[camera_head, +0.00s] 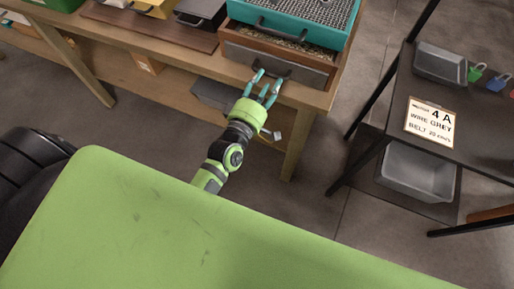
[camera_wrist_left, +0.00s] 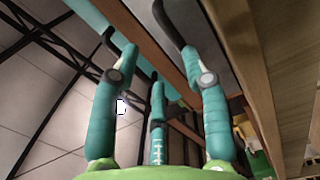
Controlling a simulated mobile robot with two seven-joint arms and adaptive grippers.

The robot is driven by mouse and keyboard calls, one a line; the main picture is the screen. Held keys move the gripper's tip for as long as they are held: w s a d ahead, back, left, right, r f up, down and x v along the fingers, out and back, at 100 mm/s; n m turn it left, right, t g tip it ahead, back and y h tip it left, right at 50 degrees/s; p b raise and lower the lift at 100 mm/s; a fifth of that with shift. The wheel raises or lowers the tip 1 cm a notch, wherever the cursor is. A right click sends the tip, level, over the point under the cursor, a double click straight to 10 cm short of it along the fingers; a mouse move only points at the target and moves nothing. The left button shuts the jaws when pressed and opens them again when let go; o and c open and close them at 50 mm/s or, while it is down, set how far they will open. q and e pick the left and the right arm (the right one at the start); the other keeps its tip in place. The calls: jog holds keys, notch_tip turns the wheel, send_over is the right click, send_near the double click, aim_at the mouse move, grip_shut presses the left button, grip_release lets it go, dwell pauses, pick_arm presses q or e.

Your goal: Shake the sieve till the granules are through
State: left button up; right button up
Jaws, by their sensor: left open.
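The teal sieve (camera_head: 233,14), with a dark speckled mesh floor and a black front handle, sits at the back right of the wooden table. A wooden box with a grey front (camera_head: 300,72) is under it; a strip of brownish granular material shows inside. My left gripper (camera_head: 266,82) is open, its teal fingers at the dark handle of the lower box. In the left wrist view the open fingers (camera_wrist_left: 158,75) reach up towards a black curved handle (camera_wrist_left: 172,24); contact is unclear. A teal surface (camera_wrist_left: 141,30) shows behind. My right gripper is out of view.
The wooden table (camera_head: 190,52) also holds yellow and black trays (camera_head: 202,12) at the left. A black shelf (camera_head: 465,135) at the right has a grey bin (camera_head: 440,62), padlocks (camera_head: 478,72) and a sign (camera_head: 431,120). Bare floor lies between shelf and table.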

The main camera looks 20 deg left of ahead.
pick_arm(q)
jog(key=s+f+m+g, duration=0.3)
jog(key=s+f, duration=0.1)
jog(key=f, duration=0.7)
jog(key=s+f+m+g, duration=0.3)
jog(key=s+f+m, duration=0.1)
jog(key=f, duration=0.7)
jog(key=shift+s+d+f+g+h+p, duration=0.15)
jog(key=shift+d+f+g+h+p, duration=0.2)
jog(key=shift+d+g+p, duration=0.1)
